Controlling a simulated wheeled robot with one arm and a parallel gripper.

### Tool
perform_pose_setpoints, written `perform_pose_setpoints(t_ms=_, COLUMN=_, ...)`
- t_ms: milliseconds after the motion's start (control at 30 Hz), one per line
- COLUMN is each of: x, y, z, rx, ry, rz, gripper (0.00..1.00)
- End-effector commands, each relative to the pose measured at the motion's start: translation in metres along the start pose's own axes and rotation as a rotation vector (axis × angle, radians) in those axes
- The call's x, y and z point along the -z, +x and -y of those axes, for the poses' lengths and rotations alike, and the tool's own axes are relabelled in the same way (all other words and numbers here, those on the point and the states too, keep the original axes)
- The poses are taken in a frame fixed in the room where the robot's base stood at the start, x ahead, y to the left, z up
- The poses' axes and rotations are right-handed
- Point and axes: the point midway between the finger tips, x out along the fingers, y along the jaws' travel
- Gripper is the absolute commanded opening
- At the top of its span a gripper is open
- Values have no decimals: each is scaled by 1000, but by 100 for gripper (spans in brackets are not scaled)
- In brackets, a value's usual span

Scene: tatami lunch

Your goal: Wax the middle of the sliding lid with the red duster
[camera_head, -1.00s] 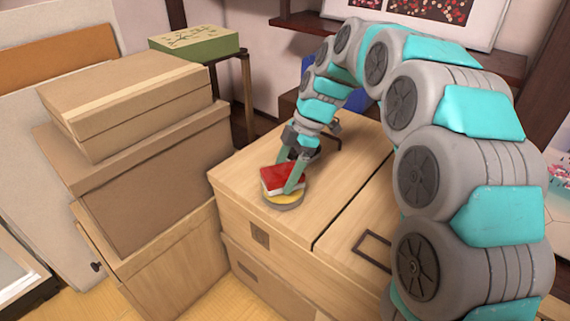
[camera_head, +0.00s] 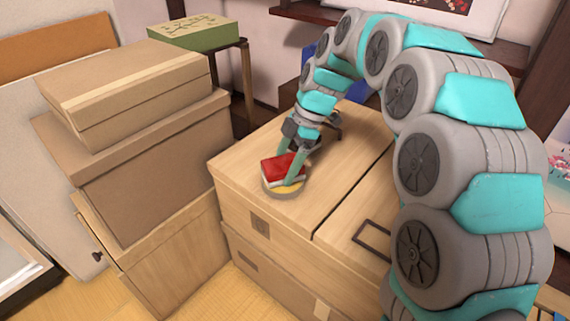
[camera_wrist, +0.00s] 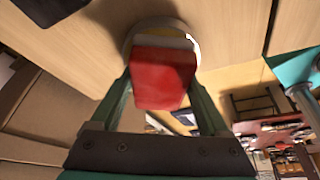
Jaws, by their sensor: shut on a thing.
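The red duster (camera_head: 282,167), a red block with a pale underside, is held between the fingers of my gripper (camera_head: 293,168). It also shows in the wrist view (camera_wrist: 163,80), between both fingers. Directly below it is a round tin with yellow content (camera_head: 270,188), standing on the wooden chest top near its left edge. The duster hides much of the tin; I cannot tell whether they touch. The chest top has a far panel (camera_head: 240,160) and a near panel (camera_head: 345,222), parted by a dark groove. I cannot tell for sure which is the sliding lid.
A dark rectangular frame (camera_head: 372,240) lies on the near panel, partly behind my arm. Stacked cardboard boxes (camera_head: 150,150) stand close at the left. A green box (camera_head: 200,32) sits on a dark stand behind. The far panel around the tin looks mostly clear.

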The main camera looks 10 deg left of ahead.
Motion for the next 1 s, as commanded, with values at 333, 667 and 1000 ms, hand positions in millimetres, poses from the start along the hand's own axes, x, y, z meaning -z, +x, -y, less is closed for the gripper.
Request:
perform_pose_setpoints(t_ms=333, x=-2, y=4, z=0, rx=0, ry=0, rz=0, gripper=1)
perform_pose_setpoints(t_ms=667, x=-3, y=7, z=0, rx=0, ry=0, rz=0, gripper=1)
perform_pose_setpoints(t_ms=1000, x=-3, y=8, z=0, rx=0, ry=0, rz=0, gripper=1)
